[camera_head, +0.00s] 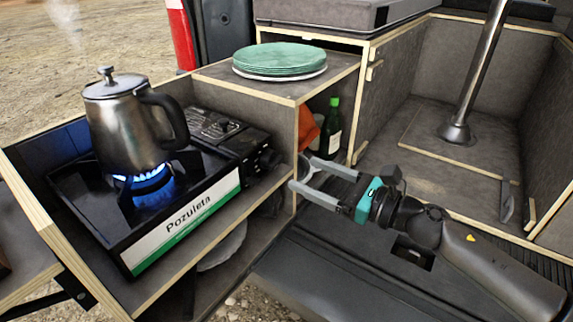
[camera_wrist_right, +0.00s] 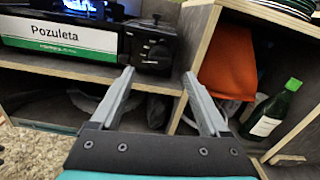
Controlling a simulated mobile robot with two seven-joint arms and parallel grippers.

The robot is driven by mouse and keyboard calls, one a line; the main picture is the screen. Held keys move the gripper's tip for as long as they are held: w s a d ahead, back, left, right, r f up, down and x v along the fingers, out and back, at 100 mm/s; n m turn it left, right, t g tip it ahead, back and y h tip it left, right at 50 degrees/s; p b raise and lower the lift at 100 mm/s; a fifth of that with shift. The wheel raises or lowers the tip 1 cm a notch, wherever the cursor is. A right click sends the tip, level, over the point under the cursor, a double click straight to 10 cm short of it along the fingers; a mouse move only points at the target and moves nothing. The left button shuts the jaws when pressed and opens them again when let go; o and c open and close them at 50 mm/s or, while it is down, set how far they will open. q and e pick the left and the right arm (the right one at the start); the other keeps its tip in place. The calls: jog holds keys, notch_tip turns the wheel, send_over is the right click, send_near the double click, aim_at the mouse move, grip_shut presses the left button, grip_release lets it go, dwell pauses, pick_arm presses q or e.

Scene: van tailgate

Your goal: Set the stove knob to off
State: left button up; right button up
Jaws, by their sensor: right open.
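The camp stove (camera_head: 185,221) sits in the left drawer, its burner lit with a blue flame (camera_head: 146,185). A steel kettle (camera_head: 126,128) stands over the flame. The dark stove knob (camera_head: 268,158) is on the control panel at the stove's right end. In the right wrist view the panel with the knob (camera_wrist_right: 152,52) is just beyond the fingertips; the knob's setting is too small to read. My right gripper (camera_head: 298,171) is open and empty, to the right of the knob and apart from it. It also shows in the right wrist view (camera_wrist_right: 158,73). My left gripper is out of view.
A wooden shelf box (camera_head: 297,93) with stacked green plates (camera_head: 280,58) stands behind the knob. An orange cloth (camera_head: 308,128) and a green bottle (camera_head: 331,130) are in its compartment. The drawer's wooden edge (camera_head: 215,244) runs below the stove front.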

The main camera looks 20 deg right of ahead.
aim_at(279, 162)
jog(key=shift+x, duration=3.1)
grip_shut()
